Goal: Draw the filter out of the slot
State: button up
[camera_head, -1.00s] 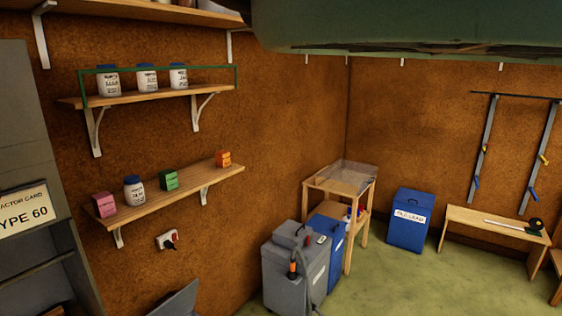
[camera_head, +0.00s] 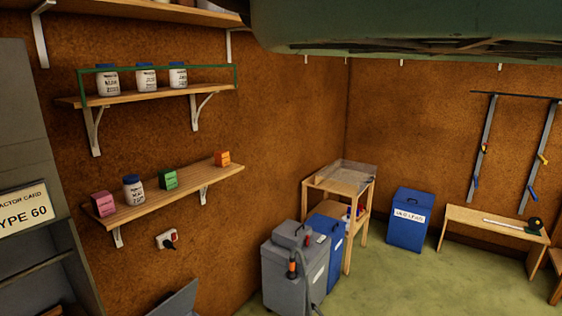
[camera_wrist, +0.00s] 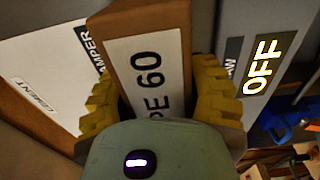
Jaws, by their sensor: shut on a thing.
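The filter (camera_wrist: 150,30) is a brown-edged block in the wrist view, with a white label whose visible part reads "PE 60". My gripper (camera_wrist: 158,88) has its yellow ridged fingers on the left and right sides of it and is shut on it. The near end of the filter is hidden behind my green gripper body. The slot itself is not clear in the wrist view, so I cannot tell how far in or out the filter sits. The head view shows neither my gripper nor the filter.
In the wrist view, a white label panel (camera_wrist: 48,70) lies left and a grey face with an "OFF" plate (camera_wrist: 262,66) lies right, both close. In the head view, a grey cabinet with a "TYPE 60" card (camera_head: 24,212) stands left.

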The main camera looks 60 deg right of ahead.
jog(key=s+b, duration=0.3)
jog(key=s, duration=0.5)
dwell(1.4)
jog(key=shift+a+r, duration=0.1)
jog(key=shift+r, duration=0.05)
jog(key=s+p, duration=0.2)
jog(key=p, duration=0.1)
jog(key=shift+s+r, duration=0.1)
jog(key=shift+s, duration=0.1)
dwell(0.5)
jog(key=shift+s+p, duration=0.35)
jog(key=shift+p, duration=1.2)
jog(key=shift+s+p, duration=0.75)
jog(key=shift+p, duration=1.3)
